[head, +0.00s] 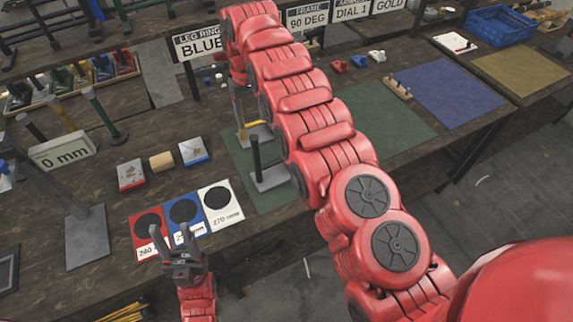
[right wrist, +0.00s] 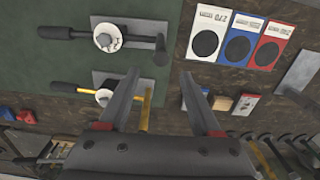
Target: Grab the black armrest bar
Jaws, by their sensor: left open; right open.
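A black upright bar (head: 256,158) stands on a grey base plate on the green mat in the head view. In the right wrist view a dark bar (right wrist: 161,50) shows at the end of the upper plate. Whether this is the armrest bar I cannot tell for sure. My left gripper (head: 173,236) is open and empty near the blue card at the table's front edge.
A second plate carries a yellow bar (right wrist: 147,106). Two dials with black handles (right wrist: 108,38) lie beside the bars. Red, blue (head: 185,212) and white cards lie left of the mat (head: 385,120). A "0 mm" sign (head: 63,150) and several upright posts stand at left.

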